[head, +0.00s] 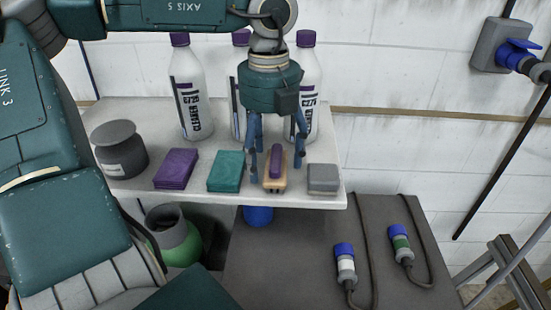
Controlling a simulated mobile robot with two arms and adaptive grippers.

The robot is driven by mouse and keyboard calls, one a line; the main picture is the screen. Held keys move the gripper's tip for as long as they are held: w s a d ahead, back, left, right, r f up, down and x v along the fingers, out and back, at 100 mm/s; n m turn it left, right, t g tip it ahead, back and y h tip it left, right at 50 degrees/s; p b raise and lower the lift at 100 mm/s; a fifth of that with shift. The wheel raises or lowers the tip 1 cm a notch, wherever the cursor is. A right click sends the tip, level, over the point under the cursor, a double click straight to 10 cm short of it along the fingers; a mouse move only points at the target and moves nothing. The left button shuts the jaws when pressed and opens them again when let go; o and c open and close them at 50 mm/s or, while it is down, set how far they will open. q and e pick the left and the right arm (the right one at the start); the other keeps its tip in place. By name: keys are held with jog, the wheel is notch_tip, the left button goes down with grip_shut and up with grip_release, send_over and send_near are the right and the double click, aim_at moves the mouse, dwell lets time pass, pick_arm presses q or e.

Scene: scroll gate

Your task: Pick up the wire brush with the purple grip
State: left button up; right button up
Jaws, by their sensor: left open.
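The wire brush with the purple grip (275,162) lies on the white shelf, between a teal sponge block (227,171) and a grey block (322,179). Its body is tan and its grip is purple on top. My left gripper (275,162) points down over the brush with its blue fingers apart, one on each side of it. The brush appears to rest on the shelf. My right gripper is not in view.
The white shelf (130,190) also holds a purple block (176,169), a dark grey jar (119,149) and white cleaner bottles (190,95) close behind my gripper. Below are a grey surface (290,265) with blue-capped plugs (345,262) on cables and a green-grey container (175,238).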

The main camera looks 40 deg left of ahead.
pick_arm(q)
jog(key=shift+d, duration=0.1)
jog(key=c, duration=1.2)
jog(key=shift+c, duration=0.6)
jog(key=shift+w+r, duration=0.1)
jog(key=shift+r, duration=0.5)
notch_tip(320, 180, up, 19)
jog(key=b, duration=0.2)
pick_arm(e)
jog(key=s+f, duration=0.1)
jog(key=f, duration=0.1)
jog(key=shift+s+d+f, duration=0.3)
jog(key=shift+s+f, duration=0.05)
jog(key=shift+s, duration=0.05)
pick_arm(q)
jog(key=shift+f, duration=0.1)
